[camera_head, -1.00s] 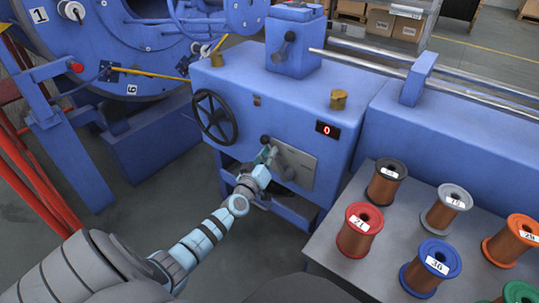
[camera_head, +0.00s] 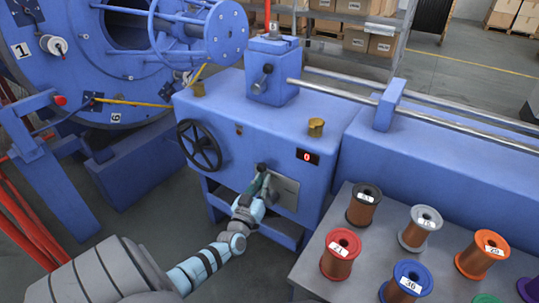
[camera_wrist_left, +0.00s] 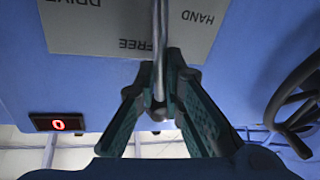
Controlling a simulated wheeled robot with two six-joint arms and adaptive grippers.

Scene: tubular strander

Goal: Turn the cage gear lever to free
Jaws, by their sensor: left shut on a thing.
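The cage gear lever shows in the left wrist view as a thin metal rod (camera_wrist_left: 159,50) with a round end between my fingers. It stands in front of a grey plate (camera_wrist_left: 92,28) marked DRIVE, FREE and HAND, upside down here, and lies across the FREE marking at its edge. In the head view the plate (camera_head: 287,190) is on the blue machine's front, partly hidden by my left gripper (camera_head: 264,183). A dark knob (camera_head: 262,167) shows at the gripper's tip. My left gripper (camera_wrist_left: 158,90) is shut on the lever. My right gripper is out of view.
A black handwheel (camera_head: 199,146) sits left of the plate, and a red display (camera_head: 307,157) reading 0 is above it. A grey table (camera_head: 312,258) with several wire spools, including a red one (camera_head: 341,254), stands to the right.

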